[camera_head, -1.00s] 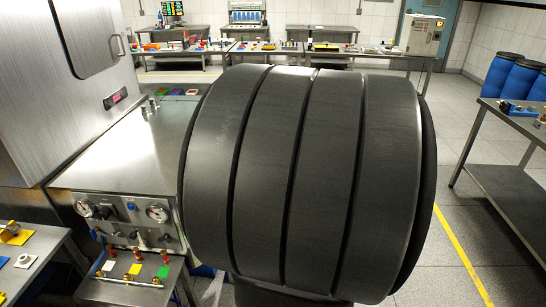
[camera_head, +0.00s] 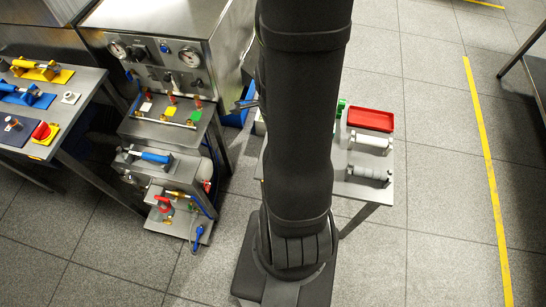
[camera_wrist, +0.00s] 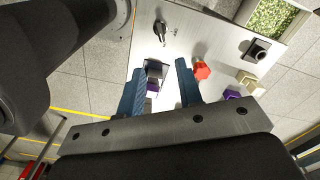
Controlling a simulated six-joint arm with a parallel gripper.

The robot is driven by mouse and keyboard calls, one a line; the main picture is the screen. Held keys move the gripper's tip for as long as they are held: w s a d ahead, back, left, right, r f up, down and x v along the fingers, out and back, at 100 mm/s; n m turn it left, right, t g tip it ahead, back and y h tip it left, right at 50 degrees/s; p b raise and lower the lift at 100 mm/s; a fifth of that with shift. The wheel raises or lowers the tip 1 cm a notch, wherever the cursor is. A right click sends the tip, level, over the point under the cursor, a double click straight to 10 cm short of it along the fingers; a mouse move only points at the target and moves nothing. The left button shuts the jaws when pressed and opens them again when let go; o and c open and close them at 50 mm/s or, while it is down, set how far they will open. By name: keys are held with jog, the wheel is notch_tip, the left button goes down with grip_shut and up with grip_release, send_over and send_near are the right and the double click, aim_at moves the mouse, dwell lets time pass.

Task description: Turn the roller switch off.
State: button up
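I cannot tell for sure which control is the roller switch. In the head view, a steel machine panel (camera_head: 178,76) carries two round gauges, a dark switch (camera_head: 139,51) between them and a blue knob (camera_head: 165,47). My gripper (camera_wrist: 160,66) is open in the wrist view, its two dark blue fingers apart over a pale table top. A dark block with some purple (camera_wrist: 153,72) shows between the fingers, and I see no contact with it. A red knob (camera_wrist: 201,70) stands just right of the right finger. In the head view my arm hides most of the gripper.
In the wrist view, a black square fitting (camera_wrist: 257,50), a purple piece (camera_wrist: 232,95) and a metal fitting (camera_wrist: 161,32) stand on the table. In the head view, valve shelves (camera_head: 160,132) stand left of my arm and a red tray (camera_head: 371,118) right. Floor lies open at right.

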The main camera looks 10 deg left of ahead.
notch_tip(320, 180, down, 15)
jog(key=shift+f, duration=0.15)
dwell(0.7)
grip_shut()
